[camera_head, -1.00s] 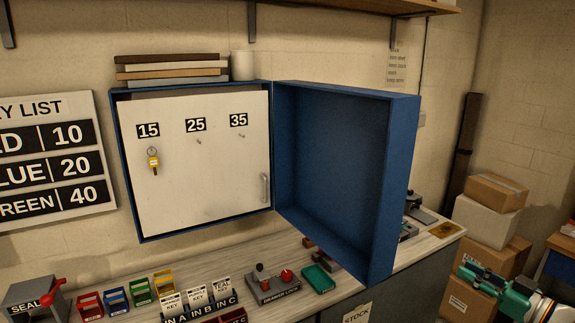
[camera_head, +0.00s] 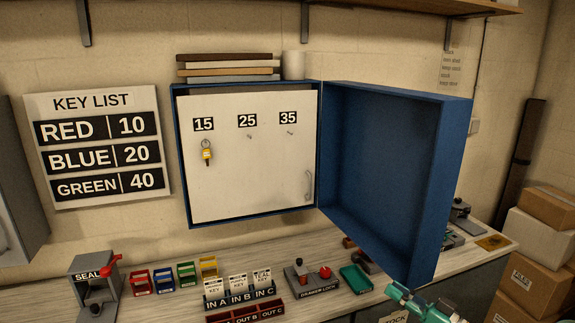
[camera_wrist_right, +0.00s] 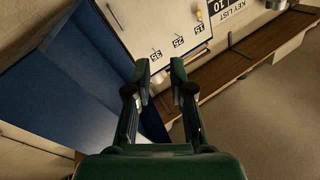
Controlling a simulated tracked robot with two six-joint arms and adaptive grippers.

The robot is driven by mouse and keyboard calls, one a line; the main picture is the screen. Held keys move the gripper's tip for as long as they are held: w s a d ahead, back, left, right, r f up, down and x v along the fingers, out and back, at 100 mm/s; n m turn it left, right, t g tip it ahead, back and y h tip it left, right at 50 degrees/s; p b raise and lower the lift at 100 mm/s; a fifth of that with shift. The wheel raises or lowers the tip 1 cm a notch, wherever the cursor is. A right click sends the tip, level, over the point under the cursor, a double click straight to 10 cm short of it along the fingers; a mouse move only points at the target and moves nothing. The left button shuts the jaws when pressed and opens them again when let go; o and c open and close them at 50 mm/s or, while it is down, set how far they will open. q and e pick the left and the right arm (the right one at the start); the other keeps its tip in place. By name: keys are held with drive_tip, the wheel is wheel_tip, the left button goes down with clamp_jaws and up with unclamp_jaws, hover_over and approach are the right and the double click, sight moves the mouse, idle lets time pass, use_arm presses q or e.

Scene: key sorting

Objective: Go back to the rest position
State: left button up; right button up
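My right gripper (camera_head: 398,291) shows at the bottom right of the head view, below the open blue door, partly cut off by the frame. In the right wrist view its two fingers (camera_wrist_right: 159,74) stand apart with nothing between them. The key cabinet (camera_head: 250,208) hangs on the wall with its blue door (camera_head: 390,170) swung open to the right. A key with a yellow tag (camera_head: 207,152) hangs under 15. The hooks under 25 and 35 are bare. My left gripper is in neither view.
The bench (camera_head: 150,308) below carries a seal press (camera_head: 95,285), several small coloured holders, an IN and OUT rack (camera_head: 240,299), a drawer lock (camera_head: 305,285) and a teal tray (camera_head: 355,279). Cardboard boxes (camera_head: 535,285) stand at the right. The open door juts out near my right arm.

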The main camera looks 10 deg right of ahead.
drive_tip(key=w+a+f+m+g, duration=0.1)
drive_tip(key=w+a+f+m, duration=0.2)
drive_tip(key=a+f, duration=0.7)
drive_tip(key=s+a+f+m+g+h, duration=0.15)
drive_tip(key=s+a+f+g, duration=0.4)
drive_tip(key=a+f, duration=0.7)
drive_tip(key=s+a+f+g+h, duration=0.1)
drive_tip(key=s+f+g, duration=0.4)
drive_tip(key=s, duration=0.6)
drive_tip(key=s+a+f+g+h, duration=0.1)
drive_tip(key=s+f+g+h, duration=0.2)
drive_tip(key=s, duration=0.9)
wheel_tip(320, 180, down, 3)
drive_tip(key=shift+s+a+r+n+g, duration=0.15)
drive_tip(key=shift+s+a+n+g, duration=0.15)
drive_tip(key=shift+g, duration=0.55)
